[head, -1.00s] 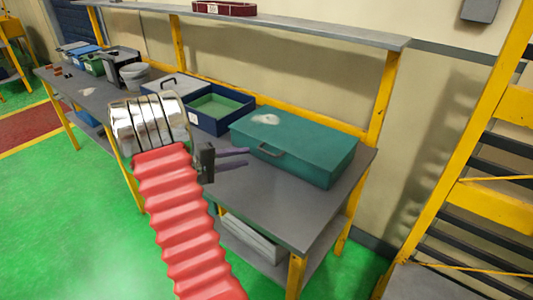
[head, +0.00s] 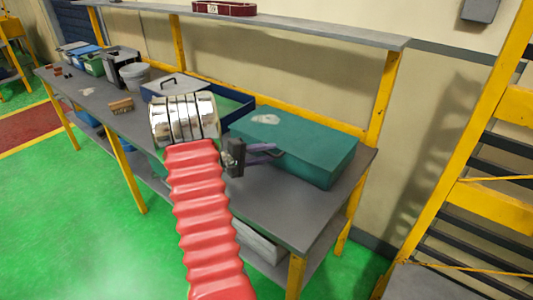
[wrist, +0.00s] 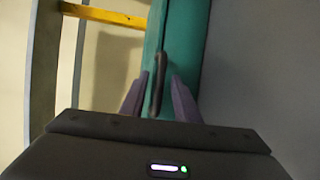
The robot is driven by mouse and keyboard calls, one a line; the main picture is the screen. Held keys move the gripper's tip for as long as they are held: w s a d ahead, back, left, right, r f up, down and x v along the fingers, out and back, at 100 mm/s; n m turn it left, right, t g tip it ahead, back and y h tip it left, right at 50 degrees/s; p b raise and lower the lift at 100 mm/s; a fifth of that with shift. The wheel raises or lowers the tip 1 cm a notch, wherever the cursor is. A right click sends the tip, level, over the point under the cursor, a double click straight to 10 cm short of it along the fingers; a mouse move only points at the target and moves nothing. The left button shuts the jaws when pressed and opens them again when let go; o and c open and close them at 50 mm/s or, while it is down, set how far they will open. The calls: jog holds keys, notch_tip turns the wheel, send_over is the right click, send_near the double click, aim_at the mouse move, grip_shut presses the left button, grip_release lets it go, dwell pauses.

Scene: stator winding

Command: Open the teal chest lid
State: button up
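The teal chest (head: 310,150) stands on the right end of the workbench with its lid (head: 295,130) shut. A pale worn patch marks the lid. My gripper (head: 279,151) is at the chest's front face, its purple fingers level with the handle, which they largely cover in the head view. In the wrist view, the dark handle (wrist: 157,82) stands out from the teal chest (wrist: 184,40). My gripper (wrist: 157,84) has its fingers apart there, one on each side of the handle. I see gaps, so it looks open and not clamped.
A navy box with a green inside (head: 230,105) sits left of the chest, partly behind my arm. A grey bucket (head: 134,76) and a small brown block (head: 121,105) are further left. A shelf (head: 300,28) runs above. Bare bench (head: 290,205) lies before the chest.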

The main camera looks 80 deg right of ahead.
grip_shut()
jog(key=shift+f, duration=0.1)
dwell(0.5)
